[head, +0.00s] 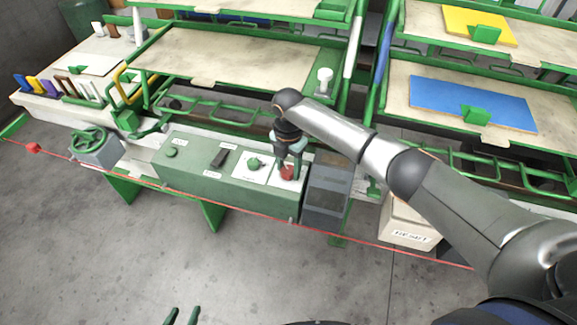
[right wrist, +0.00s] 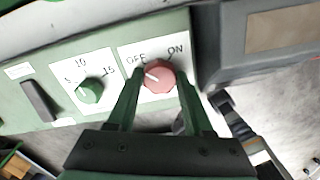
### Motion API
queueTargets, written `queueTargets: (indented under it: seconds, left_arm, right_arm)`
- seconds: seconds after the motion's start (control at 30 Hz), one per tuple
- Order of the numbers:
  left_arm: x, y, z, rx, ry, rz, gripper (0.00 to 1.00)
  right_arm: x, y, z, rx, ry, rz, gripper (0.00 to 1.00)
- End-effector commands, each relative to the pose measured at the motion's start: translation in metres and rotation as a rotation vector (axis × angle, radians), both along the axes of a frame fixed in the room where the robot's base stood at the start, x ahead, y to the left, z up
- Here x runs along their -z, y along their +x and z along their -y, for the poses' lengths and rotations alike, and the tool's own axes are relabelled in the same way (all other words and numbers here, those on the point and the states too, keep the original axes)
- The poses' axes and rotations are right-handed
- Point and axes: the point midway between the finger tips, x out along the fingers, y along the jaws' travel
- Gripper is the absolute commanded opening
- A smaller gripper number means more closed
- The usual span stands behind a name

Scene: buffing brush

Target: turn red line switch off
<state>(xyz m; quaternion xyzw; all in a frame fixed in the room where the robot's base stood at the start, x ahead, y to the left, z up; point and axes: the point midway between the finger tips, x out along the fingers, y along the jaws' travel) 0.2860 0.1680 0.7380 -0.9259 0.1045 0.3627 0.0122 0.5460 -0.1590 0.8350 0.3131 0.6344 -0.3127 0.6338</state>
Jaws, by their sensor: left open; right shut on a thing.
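The red line switch (head: 287,174) is a round red knob on a white plate at the right end of the green control box (head: 205,178). In the right wrist view the red knob (right wrist: 160,75) sits below the labels OFF and ON. Its white mark is on the left side, towards OFF. My right gripper (right wrist: 160,92) is shut on the knob, one green finger on each side; in the head view it reaches down from above (head: 289,160). My left gripper (head: 183,316) shows only its green fingertips at the bottom edge, open, empty and far from the box.
A green dial (right wrist: 90,90) marked with numbers and a dark rocker (right wrist: 38,100) are left of the knob. A dark grey box (head: 327,190) stands close on the right. A red cord (head: 150,182) runs in front. The floor in front is clear.

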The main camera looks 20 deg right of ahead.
Motion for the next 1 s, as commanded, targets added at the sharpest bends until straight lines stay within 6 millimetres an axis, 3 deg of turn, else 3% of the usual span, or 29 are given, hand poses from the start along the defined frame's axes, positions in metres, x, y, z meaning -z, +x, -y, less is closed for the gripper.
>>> queueTargets:
  seconds: [0.13,0.17,0.4,0.77,1.0]
  left_arm:
    - [0.0,0.0,0.0,0.0,0.0,0.0,0.5]
    - [0.0,0.0,0.0,0.0,0.0,0.0,0.5]
    - [0.0,0.0,0.0,0.0,0.0,0.0,0.5]
    - [0.0,0.0,0.0,0.0,0.0,0.0,0.5]
    - [-0.002,0.0,0.0,0.0,0.0,0.0,0.5]
  right_arm:
    - [-0.001,0.0,-0.002,-0.005,0.004,0.0,0.0]
    - [-0.001,0.0,-0.002,-0.005,0.004,0.0,0.53]
    - [0.0,0.0,-0.001,-0.003,0.001,0.0,0.8]
    - [-0.007,0.001,0.0,-0.001,0.0,0.002,0.81]
    - [-0.052,0.001,0.0,-0.003,0.001,0.006,0.81]
